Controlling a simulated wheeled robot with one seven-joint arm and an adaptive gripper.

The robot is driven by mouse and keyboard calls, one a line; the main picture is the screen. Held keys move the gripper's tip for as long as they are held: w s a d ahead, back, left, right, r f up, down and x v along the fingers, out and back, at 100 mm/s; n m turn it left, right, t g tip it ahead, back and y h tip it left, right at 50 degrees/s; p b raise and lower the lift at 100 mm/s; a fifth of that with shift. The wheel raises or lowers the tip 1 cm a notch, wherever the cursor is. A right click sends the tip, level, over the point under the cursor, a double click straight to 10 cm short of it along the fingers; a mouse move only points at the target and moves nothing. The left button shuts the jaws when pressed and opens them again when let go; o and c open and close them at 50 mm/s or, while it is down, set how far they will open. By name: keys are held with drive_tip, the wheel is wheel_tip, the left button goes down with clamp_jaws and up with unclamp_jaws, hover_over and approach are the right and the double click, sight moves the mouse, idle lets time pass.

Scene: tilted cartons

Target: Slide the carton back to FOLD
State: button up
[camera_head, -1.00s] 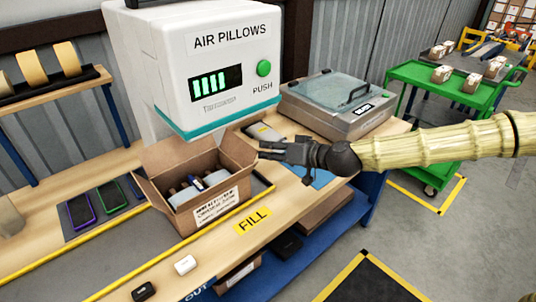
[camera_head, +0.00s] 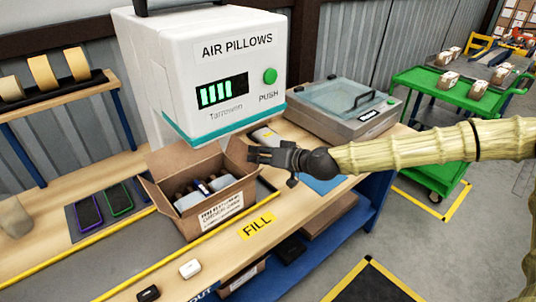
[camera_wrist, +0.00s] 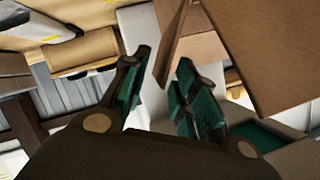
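The open brown carton (camera_head: 186,229) stands tilted in the picture on the bench, left of the yellow FILL label (camera_head: 256,226). Its flaps are spread, a white printed label faces front, and several items lie inside. My gripper (camera_head: 252,156) is at the carton's right rear, beside its right flap. In the wrist view my gripper's (camera_wrist: 162,82) two green-padded fingers stand apart. A brown cardboard flap (camera_wrist: 171,45) reaches down between or just beyond the fingertips; I cannot tell if it touches them. The word FOLD is not visible.
The white air pillow machine (camera_head: 215,75) overhangs the carton's rear. A grey sealer (camera_head: 340,108) stands right of it. A yellow strip (camera_head: 120,285) runs along the bench front. Purple and green phone-like items (camera_head: 118,199) lie left, small white (camera_head: 189,268) and black cases in front.

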sight(251, 153)
drive_tip(key=shift+p+x, duration=0.35)
drive_tip(key=shift+x, duration=1.7)
clamp_jaws()
